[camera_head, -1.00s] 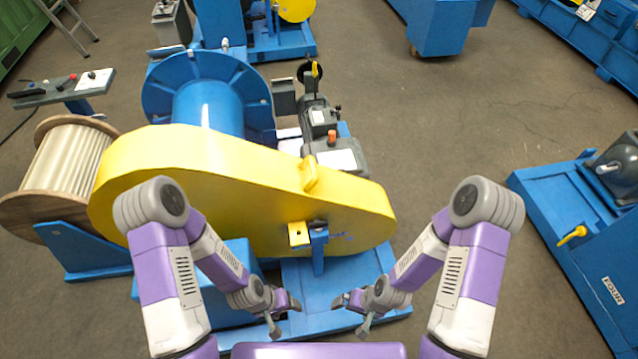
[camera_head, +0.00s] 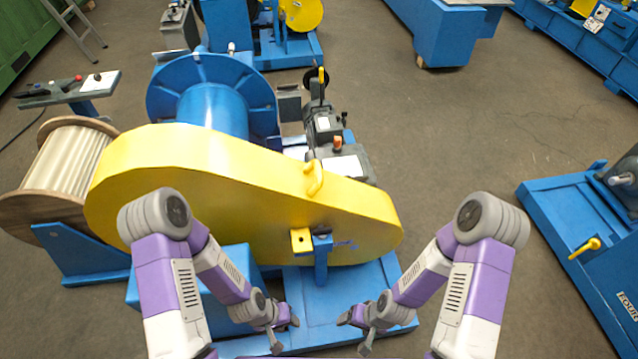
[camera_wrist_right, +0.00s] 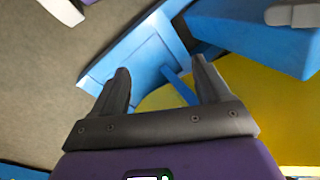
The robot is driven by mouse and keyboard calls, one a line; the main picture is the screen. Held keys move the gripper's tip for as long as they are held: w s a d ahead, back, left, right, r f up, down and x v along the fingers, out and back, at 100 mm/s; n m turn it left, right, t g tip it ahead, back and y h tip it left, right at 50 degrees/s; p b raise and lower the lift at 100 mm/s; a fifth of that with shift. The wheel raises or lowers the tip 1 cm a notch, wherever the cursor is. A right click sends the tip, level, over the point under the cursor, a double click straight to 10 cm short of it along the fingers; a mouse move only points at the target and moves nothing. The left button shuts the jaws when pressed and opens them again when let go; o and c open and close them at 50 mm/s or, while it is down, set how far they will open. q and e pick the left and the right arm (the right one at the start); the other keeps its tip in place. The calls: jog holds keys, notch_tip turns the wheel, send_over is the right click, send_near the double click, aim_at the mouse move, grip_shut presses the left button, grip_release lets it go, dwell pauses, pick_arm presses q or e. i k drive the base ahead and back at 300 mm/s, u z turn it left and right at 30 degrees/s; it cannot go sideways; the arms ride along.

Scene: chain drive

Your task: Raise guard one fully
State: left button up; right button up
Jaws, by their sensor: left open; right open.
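The yellow guard (camera_head: 240,195) is a long teardrop-shaped cover in front of the blue drum in the head view. It has a yellow handle (camera_head: 314,179) on its upper edge and a small yellow block (camera_head: 301,240) at a blue bracket (camera_head: 321,262) on its lower front. The guard appears to be down. My left gripper (camera_head: 284,332) is open and empty, in front of and below the guard. My right gripper (camera_head: 355,332) is open and empty near the blue base; in the right wrist view its fingers (camera_wrist_right: 163,88) have nothing between them, with yellow surface (camera_wrist_right: 260,110) beyond.
The blue base (camera_head: 345,290) lies under the guard. A blue drum (camera_head: 212,108) and a grey motor unit (camera_head: 340,160) stand behind it. A wooden reel (camera_head: 66,170) is at left. Another blue machine (camera_head: 585,225) stands at right, with clear floor between.

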aim_at(268, 201)
jog(key=u, duration=1.2)
jog(key=k, duration=0.95)
jog(key=z, duration=1.8)
jog(key=i, duration=1)
